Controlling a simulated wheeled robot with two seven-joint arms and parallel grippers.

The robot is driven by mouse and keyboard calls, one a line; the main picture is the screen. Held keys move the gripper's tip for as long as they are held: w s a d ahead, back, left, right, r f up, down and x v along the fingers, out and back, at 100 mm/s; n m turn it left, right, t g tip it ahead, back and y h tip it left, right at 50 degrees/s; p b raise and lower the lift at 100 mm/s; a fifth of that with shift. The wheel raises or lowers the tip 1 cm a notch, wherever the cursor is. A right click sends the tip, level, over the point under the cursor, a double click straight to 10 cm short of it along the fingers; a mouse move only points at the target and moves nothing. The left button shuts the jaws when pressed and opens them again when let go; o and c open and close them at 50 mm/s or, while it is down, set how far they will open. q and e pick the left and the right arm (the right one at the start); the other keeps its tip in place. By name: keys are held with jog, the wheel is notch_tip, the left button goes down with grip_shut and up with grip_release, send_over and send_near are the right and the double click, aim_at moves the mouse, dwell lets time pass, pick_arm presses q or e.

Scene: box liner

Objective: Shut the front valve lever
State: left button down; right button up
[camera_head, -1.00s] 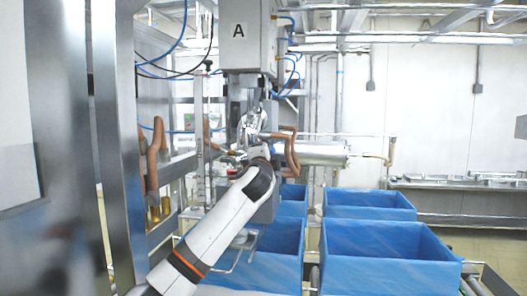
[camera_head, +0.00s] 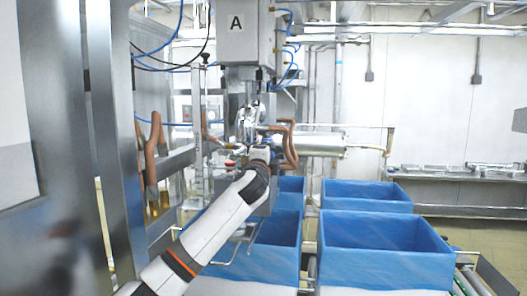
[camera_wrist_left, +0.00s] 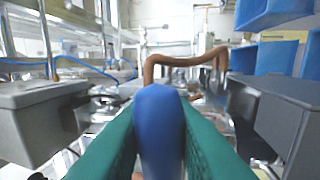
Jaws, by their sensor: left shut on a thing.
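In the left wrist view, a rounded blue lever handle (camera_wrist_left: 158,125) stands upright between the two green fingers of my left gripper (camera_wrist_left: 160,118). The fingers are shut on it, one along each side. In the head view, my left gripper (camera_head: 248,118) is at the metal fittings below the grey box marked A. My right gripper is in neither view.
A brown bent pipe (camera_head: 289,145) is just right of my gripper and also crosses the left wrist view (camera_wrist_left: 185,60). The grey box marked A (camera_head: 246,40) hangs above. Blue-lined boxes (camera_head: 385,255) stand below right. A steel frame (camera_head: 112,140) rises at left.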

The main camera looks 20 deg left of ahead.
pick_arm(q)
jog(key=shift+d+f, duration=0.1)
jog(key=shift+f, duration=0.05)
dwell(0.5)
jog(key=c, duration=1.5)
grip_release()
jog(key=shift+w+f, duration=0.1)
jog(key=shift+w, duration=0.1)
jog(key=shift+o, duration=1)
jog(key=shift+w+d+f, duration=0.15)
jog(key=shift+w+d, duration=0.05)
jog(key=shift+w, duration=0.15)
jog(key=b+v, duration=0.4)
jog(key=v, duration=0.7)
jog(key=shift+s+f, duration=0.2)
jog(key=shift+d, duration=0.15)
